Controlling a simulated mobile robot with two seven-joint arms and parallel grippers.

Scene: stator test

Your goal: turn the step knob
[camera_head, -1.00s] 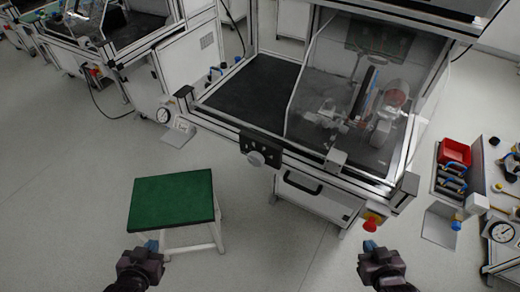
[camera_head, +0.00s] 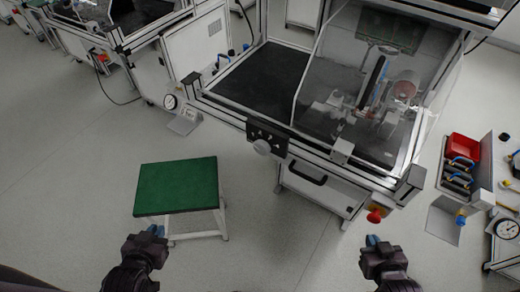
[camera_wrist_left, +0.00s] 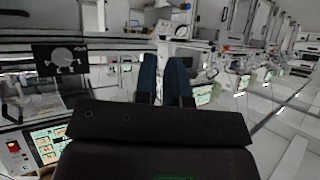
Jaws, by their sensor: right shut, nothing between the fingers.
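The step knob (camera_head: 263,147) is a round pale grey knob on a black plate (camera_head: 280,137) on the front of the machine. The knob also shows in the left wrist view (camera_wrist_left: 63,56), at the upper left, with white marks around it on the plate. My left gripper (camera_head: 156,231) is low in the head view, left of the knob and well apart from it. In the left wrist view its two blue fingers (camera_wrist_left: 164,70) stand slightly apart with nothing between them. My right gripper (camera_head: 373,240) is at lower right, shut and empty, apart from the knob.
A green-topped stool (camera_head: 177,186) stands between my left gripper and the machine. A red button (camera_head: 375,216) sits at the machine's front right corner. A bench with a red bin (camera_head: 463,147) and a dial gauge (camera_head: 508,229) is at right. The floor between my grippers is clear.

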